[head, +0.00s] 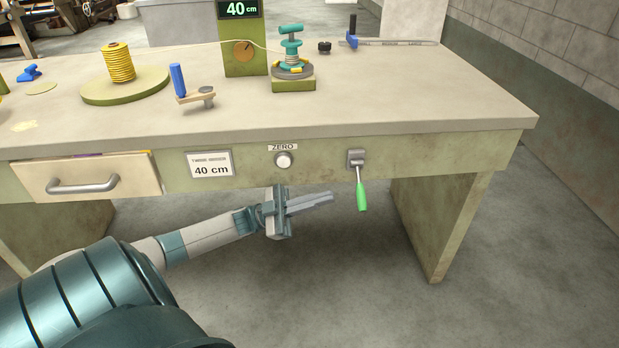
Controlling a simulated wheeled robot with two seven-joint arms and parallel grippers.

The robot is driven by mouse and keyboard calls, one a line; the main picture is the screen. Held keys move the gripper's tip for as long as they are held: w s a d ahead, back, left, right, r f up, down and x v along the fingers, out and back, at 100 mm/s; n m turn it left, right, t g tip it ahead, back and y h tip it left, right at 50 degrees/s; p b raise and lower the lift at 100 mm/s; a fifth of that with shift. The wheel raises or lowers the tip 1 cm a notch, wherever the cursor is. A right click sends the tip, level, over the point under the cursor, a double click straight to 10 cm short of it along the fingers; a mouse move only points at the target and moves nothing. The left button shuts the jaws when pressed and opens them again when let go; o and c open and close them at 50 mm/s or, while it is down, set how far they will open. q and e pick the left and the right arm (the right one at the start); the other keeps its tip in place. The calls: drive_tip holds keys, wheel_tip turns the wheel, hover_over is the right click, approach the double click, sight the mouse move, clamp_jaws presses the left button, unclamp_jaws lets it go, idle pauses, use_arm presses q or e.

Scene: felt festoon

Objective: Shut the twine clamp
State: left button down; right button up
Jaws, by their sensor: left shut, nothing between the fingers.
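My left gripper (328,198) is shut and empty. It is in front of the workbench, below its front panel, with its fingers pointing right toward a lever with a green handle (362,196). A gap shows between the fingertips and the handle. The lever hangs down from a grey mount (356,158) on the front panel. On the bench top stands a teal device with a top knob (291,42) on a round grey and yellow base; a pale twine runs to it from the green counter box. I cannot tell for sure which part is the twine clamp. My right gripper is not in view.
The workbench (400,105) holds a yellow twine spool (118,62) on a green disc, a blue-handled crank (178,80) and a green counter box (243,55) reading 40 cm. A ZERO knob (283,160) and a drawer (85,178) are on the front. Floor below is clear.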

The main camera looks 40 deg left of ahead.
use_arm(q)
drive_tip(key=shift+v, duration=1.45)
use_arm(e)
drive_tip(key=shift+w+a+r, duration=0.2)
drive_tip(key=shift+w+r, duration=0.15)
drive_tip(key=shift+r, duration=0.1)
use_arm(q)
drive_tip(key=shift+w, duration=0.1)
